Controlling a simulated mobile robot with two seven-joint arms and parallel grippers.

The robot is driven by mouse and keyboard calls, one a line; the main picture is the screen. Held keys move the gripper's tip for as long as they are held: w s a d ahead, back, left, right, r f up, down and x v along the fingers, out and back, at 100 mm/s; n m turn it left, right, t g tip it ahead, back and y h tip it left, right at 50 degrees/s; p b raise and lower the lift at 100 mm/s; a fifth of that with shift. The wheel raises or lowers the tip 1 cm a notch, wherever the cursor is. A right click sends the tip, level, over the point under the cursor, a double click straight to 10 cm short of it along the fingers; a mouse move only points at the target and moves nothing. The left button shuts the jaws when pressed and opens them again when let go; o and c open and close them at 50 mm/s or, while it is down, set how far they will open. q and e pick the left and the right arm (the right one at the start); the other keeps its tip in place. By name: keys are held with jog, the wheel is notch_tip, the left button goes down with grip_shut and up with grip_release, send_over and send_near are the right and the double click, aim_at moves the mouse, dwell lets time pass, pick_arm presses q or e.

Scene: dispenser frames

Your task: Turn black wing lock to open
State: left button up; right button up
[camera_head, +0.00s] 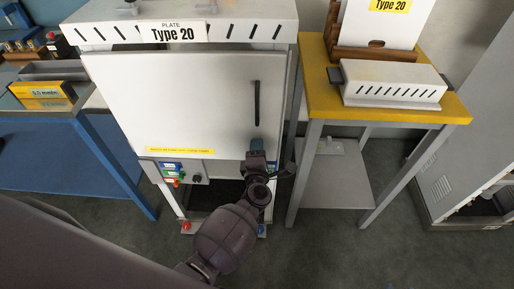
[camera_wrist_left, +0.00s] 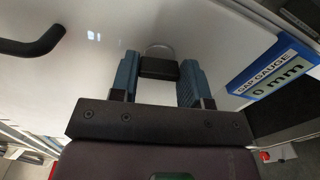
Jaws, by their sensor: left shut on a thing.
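My left gripper (camera_head: 258,146) is at the lower right of the white door panel (camera_head: 170,95) of the Type 20 dispenser, below the black bar handle (camera_head: 257,103). In the left wrist view its two blue fingers (camera_wrist_left: 160,78) stand on either side of the black wing lock (camera_wrist_left: 158,68) and are shut on it. The lock's wing lies across between the fingers, with a pale round base behind it on the panel. In the head view the gripper hides the lock. My right gripper is not in view.
A blue and white gap gauge label (camera_wrist_left: 275,68) is right of the fingers in the wrist view. A yellow-topped table (camera_head: 455,108) stands right, a blue bench (camera_head: 90,135) left. Grey floor is clear in front.

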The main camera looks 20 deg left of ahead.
pick_arm(q)
jog(key=shift+m+p, duration=0.45)
jog(key=shift+m, duration=0.55)
jog(key=o, duration=0.9)
jog(key=shift+s+f, duration=0.1)
jog(key=v, duration=1)
jog(key=shift+s+d, duration=0.1)
jog(key=shift+s, duration=0.2)
